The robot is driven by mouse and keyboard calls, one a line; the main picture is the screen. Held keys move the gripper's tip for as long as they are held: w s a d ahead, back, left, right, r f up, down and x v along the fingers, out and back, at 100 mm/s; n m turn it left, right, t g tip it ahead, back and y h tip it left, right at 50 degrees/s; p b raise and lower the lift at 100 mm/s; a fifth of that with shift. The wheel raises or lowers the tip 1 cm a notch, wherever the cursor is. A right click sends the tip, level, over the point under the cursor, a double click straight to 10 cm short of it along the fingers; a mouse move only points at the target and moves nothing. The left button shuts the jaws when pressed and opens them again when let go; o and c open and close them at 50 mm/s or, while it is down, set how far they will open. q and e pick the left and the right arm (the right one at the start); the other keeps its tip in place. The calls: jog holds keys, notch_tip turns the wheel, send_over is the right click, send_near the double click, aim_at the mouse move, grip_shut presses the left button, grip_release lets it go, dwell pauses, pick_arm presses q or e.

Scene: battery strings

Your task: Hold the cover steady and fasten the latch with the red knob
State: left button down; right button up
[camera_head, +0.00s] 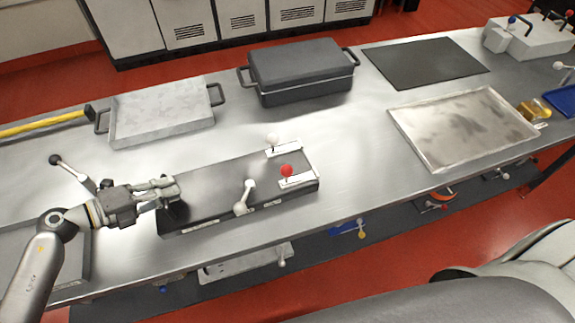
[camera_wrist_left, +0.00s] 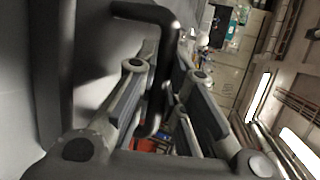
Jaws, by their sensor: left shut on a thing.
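The long dark box with its black cover (camera_head: 212,182) lies on the metal bench. A latch with a red knob (camera_head: 287,170) sits on a white plate near the cover's right end. A white-knobbed latch (camera_head: 272,139) is behind it, and a white lever (camera_head: 243,199) is at the front edge. My left gripper (camera_head: 170,190) is at the box's left end, shut on a black handle, which shows between its fingers in the left wrist view (camera_wrist_left: 163,20). The fingers hide most of the handle in the head view. My right gripper is not in view.
A grey lidded tray (camera_head: 160,108) and a dark lidded box (camera_head: 300,70) stand behind. A shallow metal tray (camera_head: 405,130) and a black mat (camera_head: 425,62) lie to the right. A black-knobbed lever (camera_head: 68,165) is left of my gripper. Bench right of the box is clear.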

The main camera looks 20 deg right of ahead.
pick_arm(q)
jog(key=shift+w+r, duration=0.1)
jog(key=shift+r, duration=0.15)
jog(key=shift+f, duration=0.1)
jog(key=shift+f, duration=0.15)
jog(key=shift+s+f, duration=0.25)
jog(key=shift+f, duration=0.1)
dwell(0.9)
